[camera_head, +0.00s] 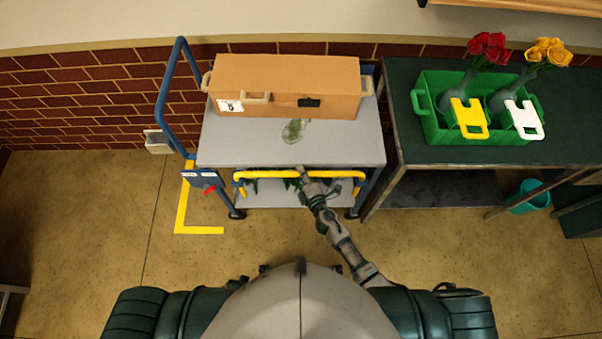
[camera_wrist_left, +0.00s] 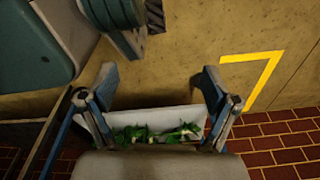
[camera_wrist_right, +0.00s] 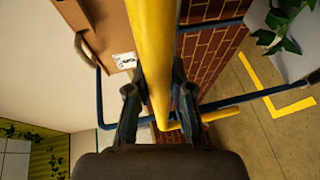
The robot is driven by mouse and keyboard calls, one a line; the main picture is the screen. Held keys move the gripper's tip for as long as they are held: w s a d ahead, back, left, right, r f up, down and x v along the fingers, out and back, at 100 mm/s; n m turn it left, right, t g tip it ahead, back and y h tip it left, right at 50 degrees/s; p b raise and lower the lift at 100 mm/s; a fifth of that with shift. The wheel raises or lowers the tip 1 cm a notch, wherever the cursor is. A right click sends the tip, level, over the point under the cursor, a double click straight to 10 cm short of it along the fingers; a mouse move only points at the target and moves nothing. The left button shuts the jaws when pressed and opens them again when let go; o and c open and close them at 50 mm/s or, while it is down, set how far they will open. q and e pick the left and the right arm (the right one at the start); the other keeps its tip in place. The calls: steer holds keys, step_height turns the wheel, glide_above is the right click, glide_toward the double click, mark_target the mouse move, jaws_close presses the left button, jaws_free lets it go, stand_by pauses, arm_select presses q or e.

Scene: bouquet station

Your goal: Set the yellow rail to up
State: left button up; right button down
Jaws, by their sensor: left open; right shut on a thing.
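The yellow rail (camera_head: 275,175) runs across the front of the cart (camera_head: 222,150), just below the top deck's front edge in the head view. Its bent ends point down at both sides. My right gripper (camera_head: 303,174) is at the middle of the rail. In the right wrist view the rail (camera_wrist_right: 153,50) passes between the fingers of my right gripper (camera_wrist_right: 158,100), which is shut on it. My left gripper (camera_wrist_left: 160,85) shows only in the left wrist view, with fingers wide apart and nothing between them.
A brown box (camera_head: 285,85) and a glassy green item (camera_head: 294,131) are on the deck. A blue handle (camera_head: 165,95) stands at the cart's left. A green crate (camera_head: 428,125) with flowers is on the right table (camera_head: 400,75). Yellow floor marking (camera_head: 200,230) lies front left.

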step_height(320, 180, up, 4)
steer(key=p, duration=0.2)
steer(key=shift+w+r+p, duration=0.1)
steer(key=shift+r+p, duration=0.05)
steer(key=shift+p, duration=0.2)
step_height(320, 180, up, 3)
steer(key=p, duration=0.2)
steer(key=shift+p, duration=0.35)
arm_select(q)
steer(key=s+a+r+p, duration=0.2)
steer(key=s+r+p, duration=0.1)
steer(key=s, duration=0.8)
steer(key=shift+a+p, duration=0.25)
steer(key=shift+p, duration=0.6)
arm_select(e)
step_height(320, 180, up, 5)
steer(key=shift+f, duration=0.1)
steer(key=c, duration=1)
jaws_free()
